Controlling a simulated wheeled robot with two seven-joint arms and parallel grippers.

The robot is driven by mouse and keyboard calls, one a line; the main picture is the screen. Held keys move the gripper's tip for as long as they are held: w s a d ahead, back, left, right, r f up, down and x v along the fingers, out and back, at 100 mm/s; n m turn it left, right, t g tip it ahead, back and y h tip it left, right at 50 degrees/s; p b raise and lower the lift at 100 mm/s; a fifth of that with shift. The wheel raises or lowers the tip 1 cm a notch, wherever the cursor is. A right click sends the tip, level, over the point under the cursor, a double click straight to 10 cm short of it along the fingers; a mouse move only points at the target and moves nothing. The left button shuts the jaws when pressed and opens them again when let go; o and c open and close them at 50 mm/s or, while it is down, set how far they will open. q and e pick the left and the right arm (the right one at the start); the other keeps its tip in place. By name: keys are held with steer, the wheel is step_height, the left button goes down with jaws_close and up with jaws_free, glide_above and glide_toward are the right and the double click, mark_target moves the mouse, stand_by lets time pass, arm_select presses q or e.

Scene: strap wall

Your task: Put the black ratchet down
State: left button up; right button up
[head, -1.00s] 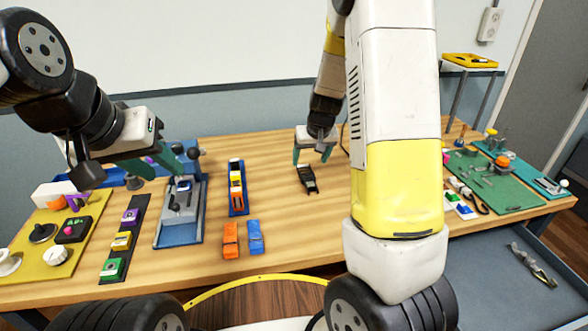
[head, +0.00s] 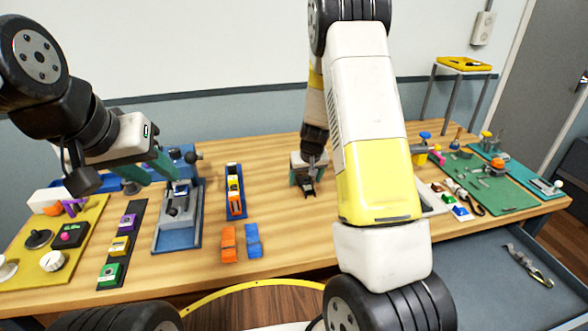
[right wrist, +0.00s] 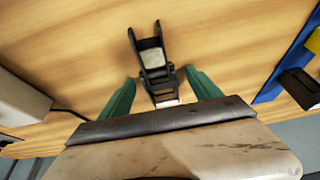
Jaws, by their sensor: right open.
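The black ratchet (head: 308,188) lies on the wooden table right of the middle. It also shows in the right wrist view (right wrist: 152,58), with a pale plate in its frame. My right gripper (head: 305,180) is open, low over the table. Its green fingers stand apart on either side of the ratchet's near end in the right wrist view (right wrist: 160,92), with gaps between. My left gripper (head: 165,170) is over the blue-based grey fixture (head: 178,213). Whether its fingers grip anything is unclear.
A blue tray (head: 236,205) with colored pieces stands left of the ratchet. Orange (head: 228,244) and blue (head: 253,240) blocks lie near the front edge. A green mat (head: 490,185) with tools is at the right. Table around the ratchet is mostly clear.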

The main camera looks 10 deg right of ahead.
jaws_close()
